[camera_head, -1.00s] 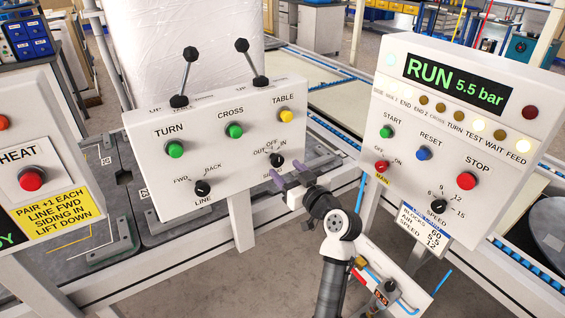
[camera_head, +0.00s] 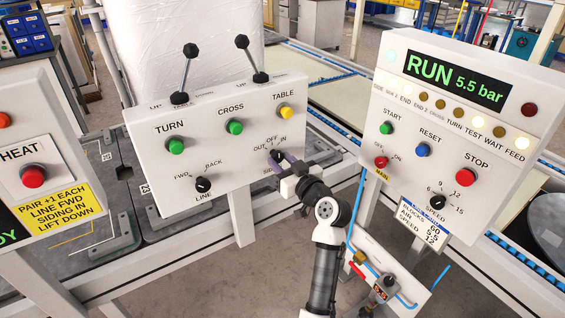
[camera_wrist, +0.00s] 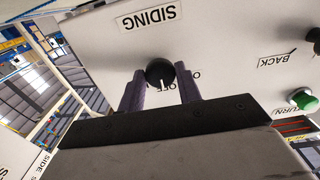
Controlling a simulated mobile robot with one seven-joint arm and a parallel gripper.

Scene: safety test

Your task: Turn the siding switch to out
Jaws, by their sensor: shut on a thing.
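The siding switch is a round black knob (camera_head: 276,156) low on the right of the white middle panel, with OUT, OFF and IN printed above it. In the wrist view the black knob (camera_wrist: 160,72) sits between my two purple fingers under the upside-down SIDING label (camera_wrist: 149,16). Its white mark points down in that picture, roughly toward the partly hidden OFF lettering. My gripper (camera_head: 280,161) is shut on the knob, one finger on each side, and it also shows in the wrist view (camera_wrist: 160,76). The OUT lettering is mostly hidden there.
The middle panel (camera_head: 150,190) also carries a black LINE knob (camera_head: 203,185), green TURN (camera_head: 176,146) and CROSS (camera_head: 234,127) buttons, a yellow TABLE button (camera_head: 285,111) and two upright levers. The right panel (camera_head: 400,165), reading RUN 5.5 bar, stands right of my arm.

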